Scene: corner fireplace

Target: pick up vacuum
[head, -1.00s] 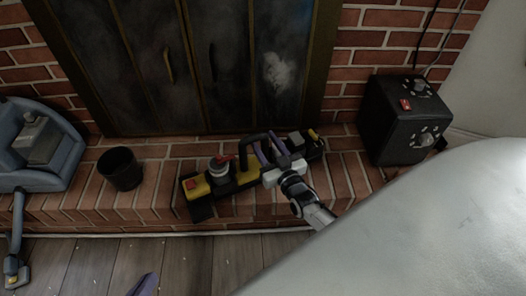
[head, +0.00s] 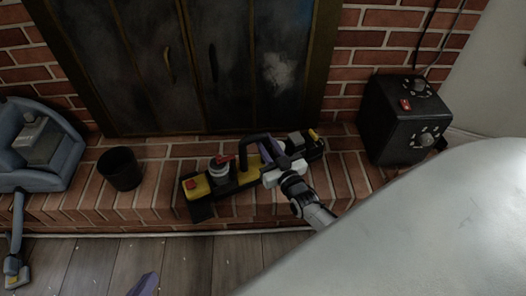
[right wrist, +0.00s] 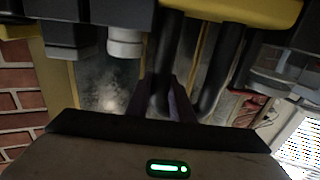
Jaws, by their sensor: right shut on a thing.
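The vacuum (head: 235,179), a long yellow-and-black device with a black handle, a red switch and a grey round part, lies on the brick hearth in the head view. My right gripper (head: 270,151), with purple fingers, is at its handle. In the right wrist view the gripper (right wrist: 161,105) is shut on a black bar of the vacuum's handle (right wrist: 166,60), with the yellow body above. I cannot tell whether the vacuum is lifted off the brick. Only a purple tip of my left gripper (head: 146,285) shows at the bottom edge, so its opening is hidden.
A black bucket (head: 120,170) stands left of the vacuum. A blue-grey machine (head: 45,150) with a hose is at the far left. A black box with dials (head: 395,130) stands at the right. The fireplace doors (head: 215,60) rise close behind. Wooden floor lies in front.

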